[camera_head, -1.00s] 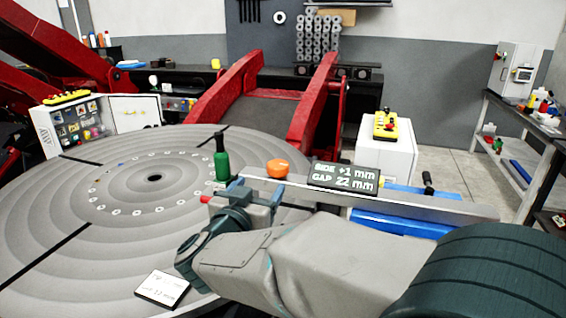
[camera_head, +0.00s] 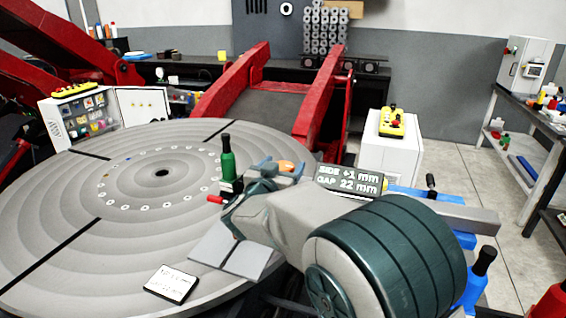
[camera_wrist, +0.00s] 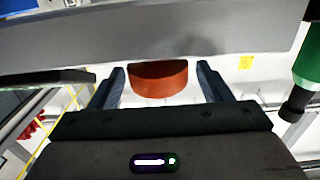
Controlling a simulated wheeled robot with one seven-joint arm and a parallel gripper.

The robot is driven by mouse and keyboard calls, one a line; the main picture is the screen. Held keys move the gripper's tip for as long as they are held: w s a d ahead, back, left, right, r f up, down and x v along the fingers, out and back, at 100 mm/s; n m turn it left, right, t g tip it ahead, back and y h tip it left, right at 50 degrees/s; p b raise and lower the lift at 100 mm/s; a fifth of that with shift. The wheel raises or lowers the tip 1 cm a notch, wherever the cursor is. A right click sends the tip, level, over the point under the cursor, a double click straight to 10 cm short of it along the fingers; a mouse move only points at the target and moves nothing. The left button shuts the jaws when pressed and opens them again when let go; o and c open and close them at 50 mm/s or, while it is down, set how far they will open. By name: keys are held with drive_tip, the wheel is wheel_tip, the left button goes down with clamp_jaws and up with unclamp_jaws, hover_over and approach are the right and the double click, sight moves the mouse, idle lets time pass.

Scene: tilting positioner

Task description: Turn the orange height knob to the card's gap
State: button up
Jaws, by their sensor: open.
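The orange height knob (camera_head: 287,166) sits on the grey beam, partly hidden by my gripper. In the wrist view the knob (camera_wrist: 158,82) lies between my two open fingers, with clearance on each side. My gripper (camera_head: 279,170) is open around the knob's sides; I cannot tell whether its fingers touch it. The dark display (camera_head: 348,180) beside the knob reads SIDE +1 mm, GAP 22 mm. The white card (camera_head: 171,284) lies on the round table; its writing is too small to read surely.
A green bottle-shaped part with a black top (camera_head: 228,165) stands left of my gripper. The beam (camera_head: 470,218) runs right, with blue parts beside it. A grey plate (camera_head: 232,252) lies on the round table (camera_head: 60,210). Red arms (camera_head: 318,95) rise behind.

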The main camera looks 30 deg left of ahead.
drive_tip(key=shift+w, duration=0.2)
drive_tip(key=c, duration=1)
drive_tip(key=shift+o, duration=0.2)
drive_tip(key=shift+r+m+h+p, duration=0.1)
drive_tip(key=shift+m+h+p, duration=0.3)
drive_tip(key=shift+h+p, duration=0.25)
drive_tip(key=shift+r+m+h+p, duration=0.1)
drive_tip(key=shift+m+h+p, duration=0.5)
drive_tip(key=shift+h+p, duration=0.3)
drive_tip(key=m+h+p, duration=0.2)
drive_tip(key=h, duration=0.2)
drive_tip(key=shift+m+g+p, duration=0.3)
drive_tip(key=shift+g, duration=0.1)
drive_tip(key=m+h, duration=0.1)
drive_tip(key=m+g+h, duration=0.1)
drive_tip(key=h, duration=0.1)
drive_tip(key=m+g+h+p, duration=0.1)
drive_tip(key=shift+f, duration=0.25)
drive_tip(key=shift+m+g+h, duration=1.3)
drive_tip(key=shift+m+h, duration=0.1)
drive_tip(key=shift+h, duration=0.45)
